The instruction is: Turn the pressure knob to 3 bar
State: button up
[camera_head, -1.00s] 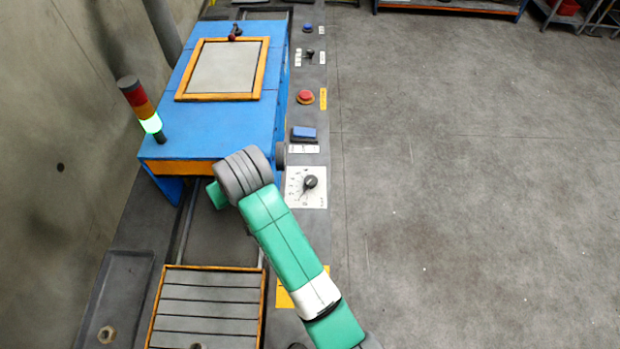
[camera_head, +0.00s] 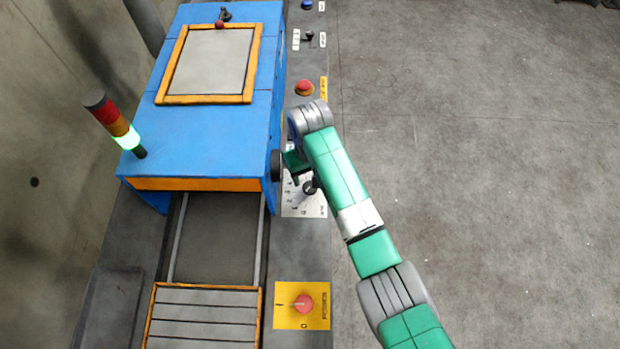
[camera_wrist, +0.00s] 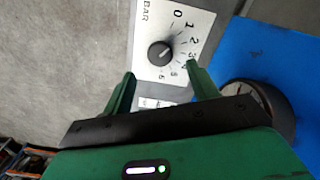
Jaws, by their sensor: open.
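The black pressure knob (camera_wrist: 160,53) sits on a white dial plate (camera_wrist: 187,22) marked BAR, with numbers from 0 to 6 around it. A pale mark shows on the knob, but I cannot tell exactly which number it points to. In the head view the knob (camera_head: 309,187) is partly beside my arm, on the control strip right of the blue machine. My gripper (camera_wrist: 160,73) is open and empty, its green fingers pointing towards the plate, one on each side below the knob in the wrist view. In the head view my wrist hides part of the plate.
A round black-rimmed gauge (camera_wrist: 258,105) on the blue machine (camera_head: 205,135) is close to my right finger in the wrist view. A red power knob (camera_head: 303,304) on a yellow plate and a red button (camera_head: 304,88) share the strip. Open floor lies right.

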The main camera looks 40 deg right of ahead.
aim_at(310, 187)
notch_tip(310, 187, down, 6)
jog(key=shift+f+b, duration=0.2)
jog(key=shift+b, duration=0.5)
jog(key=c, duration=1)
